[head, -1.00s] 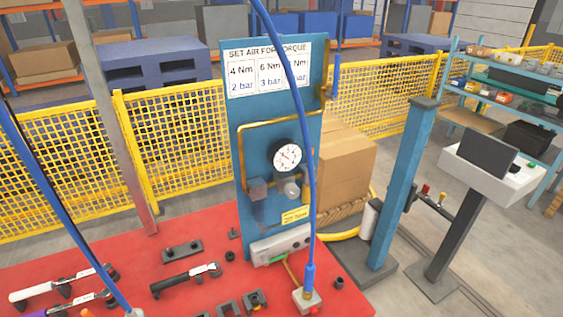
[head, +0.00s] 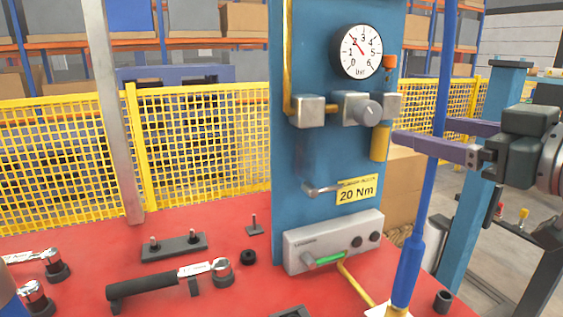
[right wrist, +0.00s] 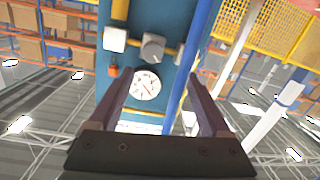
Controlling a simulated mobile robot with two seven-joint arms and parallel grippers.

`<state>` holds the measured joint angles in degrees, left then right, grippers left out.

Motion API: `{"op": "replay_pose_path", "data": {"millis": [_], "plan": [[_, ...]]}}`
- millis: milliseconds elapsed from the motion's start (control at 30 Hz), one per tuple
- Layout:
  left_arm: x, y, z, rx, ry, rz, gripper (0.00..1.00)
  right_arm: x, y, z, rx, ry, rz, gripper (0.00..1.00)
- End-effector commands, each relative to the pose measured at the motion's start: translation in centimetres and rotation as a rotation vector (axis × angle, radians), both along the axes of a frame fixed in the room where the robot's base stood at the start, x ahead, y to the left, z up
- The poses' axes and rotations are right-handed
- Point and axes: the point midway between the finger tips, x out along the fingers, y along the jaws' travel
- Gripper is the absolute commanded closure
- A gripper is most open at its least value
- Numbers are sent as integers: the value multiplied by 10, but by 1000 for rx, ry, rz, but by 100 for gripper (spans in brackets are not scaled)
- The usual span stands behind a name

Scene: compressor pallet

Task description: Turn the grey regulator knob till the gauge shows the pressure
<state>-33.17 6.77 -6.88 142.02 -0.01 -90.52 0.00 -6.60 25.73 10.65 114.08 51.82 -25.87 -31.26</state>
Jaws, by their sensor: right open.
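The grey regulator knob (head: 368,113) sits on the regulator, on the blue panel (head: 330,160) below the round white gauge (head: 360,52). The gauge's red needle points to the upper left, around 1 to 2; I cannot read it exactly. My right gripper (head: 421,130) is open, to the right of the knob and a little lower, apart from it. In the right wrist view the knob (right wrist: 153,46) and gauge (right wrist: 147,86) appear upside down, with the knob beyond the open fingers (right wrist: 160,77). My left gripper is not in view.
A yellow 20 Nm tag (head: 357,190) and a grey box with a green light (head: 333,243) are lower on the panel. Torque wrenches (head: 165,283) lie on the red table (head: 70,260).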

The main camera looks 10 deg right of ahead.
Motion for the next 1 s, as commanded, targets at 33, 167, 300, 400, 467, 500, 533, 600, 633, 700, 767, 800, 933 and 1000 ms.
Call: {"op": "replay_pose_path", "data": {"millis": [33,167,300,400,467,500,533,600,633,700,767,800,933,1000], "plan": [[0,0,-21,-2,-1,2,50,3,-6,-13,4,-27,-13,18],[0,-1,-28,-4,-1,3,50,7,-15,-8,10,-71,-32,18],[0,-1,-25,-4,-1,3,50,16,-16,-4,16,-80,-37,18],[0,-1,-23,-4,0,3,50,30,-13,-3,17,-80,-36,18],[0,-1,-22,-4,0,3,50,40,-12,-3,17,-80,-37,18],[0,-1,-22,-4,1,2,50,47,-10,-3,18,-80,-36,18],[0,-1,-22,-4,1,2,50,53,-9,-3,18,-80,-36,18],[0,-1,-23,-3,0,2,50,65,-7,-4,17,-79,-35,18],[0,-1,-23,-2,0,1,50,70,-6,-4,16,-78,-35,18],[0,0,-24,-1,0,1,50,81,-4,-4,15,-77,-35,18],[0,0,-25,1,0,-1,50,88,-3,-5,16,-76,-34,18],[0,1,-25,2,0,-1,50,93,-2,-5,15,-77,-34,18],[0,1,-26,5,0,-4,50,102,0,-5,13,-75,-34,18],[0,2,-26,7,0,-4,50,104,1,-5,13,-75,-33,18]]}}
